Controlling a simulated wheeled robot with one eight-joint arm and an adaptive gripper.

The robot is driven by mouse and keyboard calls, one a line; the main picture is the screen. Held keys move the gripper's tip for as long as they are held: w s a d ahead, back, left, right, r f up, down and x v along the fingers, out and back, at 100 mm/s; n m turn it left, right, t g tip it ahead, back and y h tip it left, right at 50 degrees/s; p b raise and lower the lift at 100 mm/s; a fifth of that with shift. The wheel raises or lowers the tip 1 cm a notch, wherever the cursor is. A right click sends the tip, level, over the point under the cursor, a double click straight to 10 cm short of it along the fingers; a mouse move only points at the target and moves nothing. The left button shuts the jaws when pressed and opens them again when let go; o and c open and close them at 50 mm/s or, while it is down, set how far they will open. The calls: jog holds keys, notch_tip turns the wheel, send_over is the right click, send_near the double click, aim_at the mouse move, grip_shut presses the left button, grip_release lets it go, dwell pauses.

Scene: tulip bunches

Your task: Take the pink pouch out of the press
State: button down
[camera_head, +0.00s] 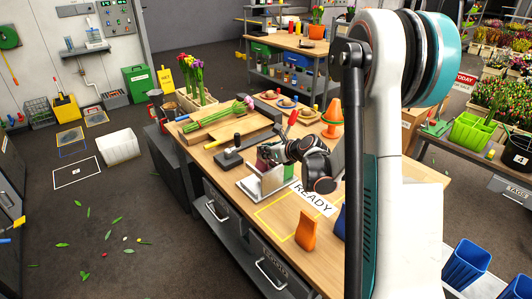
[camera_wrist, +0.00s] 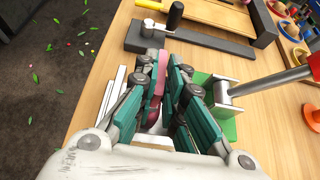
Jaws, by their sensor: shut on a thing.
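The pink pouch (camera_wrist: 156,85) shows edge-on in the wrist view, upright between the teal fingers of my gripper (camera_wrist: 160,75). My gripper is shut on it. The press stands around it: pale plates (camera_wrist: 114,88) show on the left, and a metal post with a red-tipped lever (camera_wrist: 262,82) on the right. In the head view the press (camera_head: 264,184) is a pale metal block on a white base, with my gripper (camera_head: 271,158) at its top.
A black-handled tool on a grey bar (camera_wrist: 175,33) lies beyond my gripper. An orange pouch (camera_head: 306,235) and a blue pouch (camera_head: 340,222) stand near the READY label (camera_head: 314,199) and yellow outline. An orange cone (camera_head: 332,115) and tulip bunches (camera_head: 218,113) are farther back.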

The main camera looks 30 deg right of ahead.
notch_tip(320, 180, up, 10)
jog(key=p, duration=0.6)
jog(key=shift+r, duration=0.25)
dwell(0.4)
jog(key=shift+a, duration=0.15)
